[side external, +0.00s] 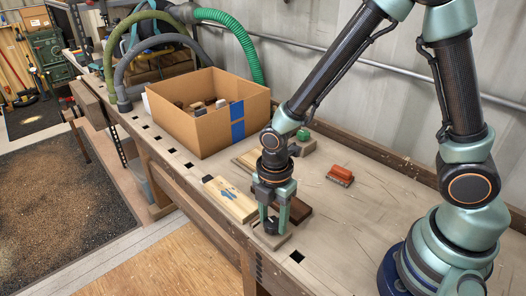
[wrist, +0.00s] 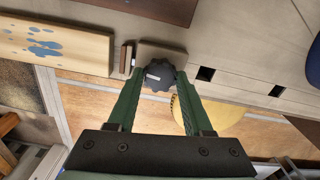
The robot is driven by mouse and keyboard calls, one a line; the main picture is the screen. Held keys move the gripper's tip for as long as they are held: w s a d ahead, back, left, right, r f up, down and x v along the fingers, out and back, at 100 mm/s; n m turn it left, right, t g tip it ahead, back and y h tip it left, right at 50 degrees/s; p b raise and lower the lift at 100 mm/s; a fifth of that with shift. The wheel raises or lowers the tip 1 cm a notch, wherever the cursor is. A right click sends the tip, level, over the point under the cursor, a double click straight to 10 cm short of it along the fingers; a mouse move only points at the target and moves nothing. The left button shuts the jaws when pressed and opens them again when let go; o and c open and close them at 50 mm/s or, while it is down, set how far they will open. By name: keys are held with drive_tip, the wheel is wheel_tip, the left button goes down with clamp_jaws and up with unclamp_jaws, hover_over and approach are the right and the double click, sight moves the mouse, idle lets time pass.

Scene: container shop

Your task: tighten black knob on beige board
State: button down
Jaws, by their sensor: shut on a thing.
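A black knob (side external: 271,226) with a lobed rim stands on a small beige board (side external: 272,241) near the front edge of the workbench. My gripper (side external: 273,214) points down over the board and is shut on the knob, a finger on either side. In the wrist view the knob (wrist: 158,75) sits between the tips of my green fingers (wrist: 157,77), with a light mark on its face. Part of the beige board (wrist: 165,52) shows behind it. The knob's underside and any gap to the board are hidden.
A pale board with blue stains (side external: 230,199) lies close on the left, a dark brown board (side external: 299,211) close behind. An orange-red object (side external: 340,176) and a green knob (side external: 303,134) are farther back. A cardboard box (side external: 205,128) stands behind left.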

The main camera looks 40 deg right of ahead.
sight(273, 222)
drive_tip(key=m, duration=1.1)
drive_tip(key=shift+m, duration=0.4)
drive_tip(key=m, duration=1)
drive_tip(key=shift+m, duration=0.3)
drive_tip(key=shift+c, duration=1.5)
unclamp_jaws()
drive_tip(key=shift+r, duration=0.15)
wheel_tip(273, 222, up, 12)
